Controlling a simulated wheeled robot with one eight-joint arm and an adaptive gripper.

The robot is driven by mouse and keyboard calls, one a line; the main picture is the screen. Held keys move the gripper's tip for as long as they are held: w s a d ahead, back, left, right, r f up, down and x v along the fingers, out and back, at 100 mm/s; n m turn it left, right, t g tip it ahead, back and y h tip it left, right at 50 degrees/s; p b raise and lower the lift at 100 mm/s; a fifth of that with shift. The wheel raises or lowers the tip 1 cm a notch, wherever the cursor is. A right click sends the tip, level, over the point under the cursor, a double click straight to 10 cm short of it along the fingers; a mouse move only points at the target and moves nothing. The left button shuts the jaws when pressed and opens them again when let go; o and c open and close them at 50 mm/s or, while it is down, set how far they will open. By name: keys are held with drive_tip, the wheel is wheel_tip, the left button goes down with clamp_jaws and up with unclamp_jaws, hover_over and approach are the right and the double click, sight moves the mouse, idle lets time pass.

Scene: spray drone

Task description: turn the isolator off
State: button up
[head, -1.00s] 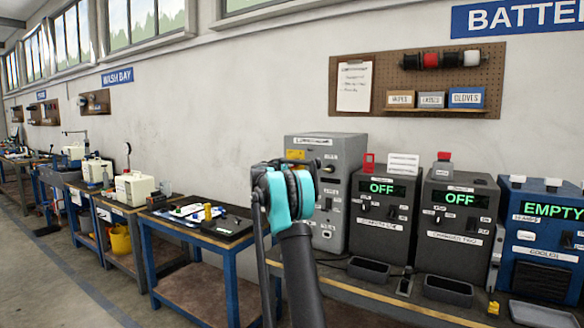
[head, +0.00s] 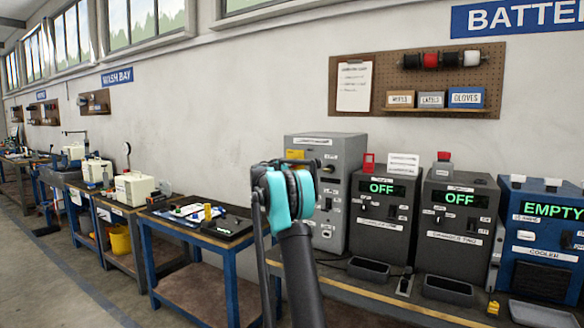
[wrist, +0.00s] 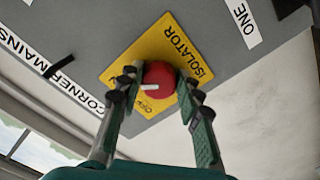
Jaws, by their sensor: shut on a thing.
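The isolator is a red round knob (wrist: 160,76) on a yellow plate (wrist: 180,48) marked ISOLATOR, in the wrist view. A white pointer mark (wrist: 150,87) shows on the knob's left side, close to small dark lettering on the plate. My gripper (wrist: 159,84) has one finger on each side of the knob and is shut on it. In the head view the yellow plate (head: 295,154) is on the upper left of the grey corner mains cabinet (head: 334,176). My arm covers part of the cabinet there, and my fingers cannot be made out.
Two dark chargers (head: 382,216) with green OFF displays stand right of the cabinet. A blue cooler (head: 540,232) reading EMPTY stands at the far right. Trays (head: 368,268) line the bench front. A blue-framed table (head: 205,237) stands to the left, with open floor before it.

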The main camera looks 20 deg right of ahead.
drive_tip(key=shift+r+n, duration=0.15)
drive_tip(key=shift+n, duration=3.95)
drive_tip(key=shift+r+n, duration=0.15)
drive_tip(key=shift+n, duration=3.95)
drive_tip(key=o, duration=1.2)
drive_tip(key=shift+c, duration=0.2)
drive_tip(key=shift+s+a, duration=0.1)
drive_tip(key=v, duration=1.1)
drive_tip(key=shift+s+a, duration=0.3)
